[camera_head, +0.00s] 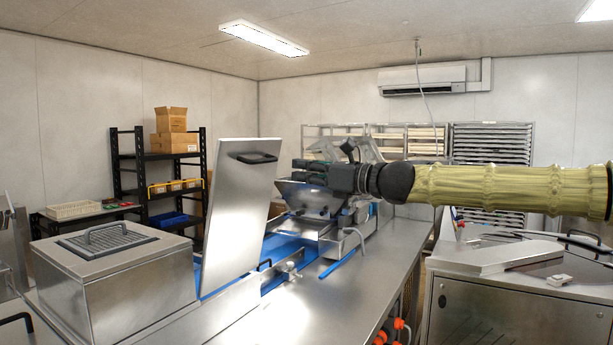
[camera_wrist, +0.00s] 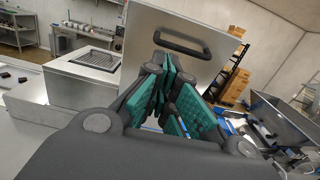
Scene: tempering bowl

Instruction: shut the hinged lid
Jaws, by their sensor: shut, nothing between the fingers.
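The hinged lid (camera_head: 236,210) is a flat steel panel that stands raised, tilted a little back from upright, on the steel machine. A black handle (camera_head: 257,158) sits near its top edge. In the wrist view the lid (camera_wrist: 200,60) and its handle (camera_wrist: 181,42) show just beyond the fingers. My gripper (camera_head: 298,170) is to the right of the lid near handle height, pointing left at it. In the wrist view my gripper (camera_wrist: 163,75) has its green-padded fingers together and empty. I cannot tell whether the fingertips touch the lid.
A steel box with a grated top and handle (camera_head: 118,275) stands left of the lid. A steel hopper machine (camera_head: 310,205) stands behind and below my arm. The steel worktop (camera_head: 330,290) in front is mostly clear. Another steel cabinet (camera_head: 520,290) is at the right.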

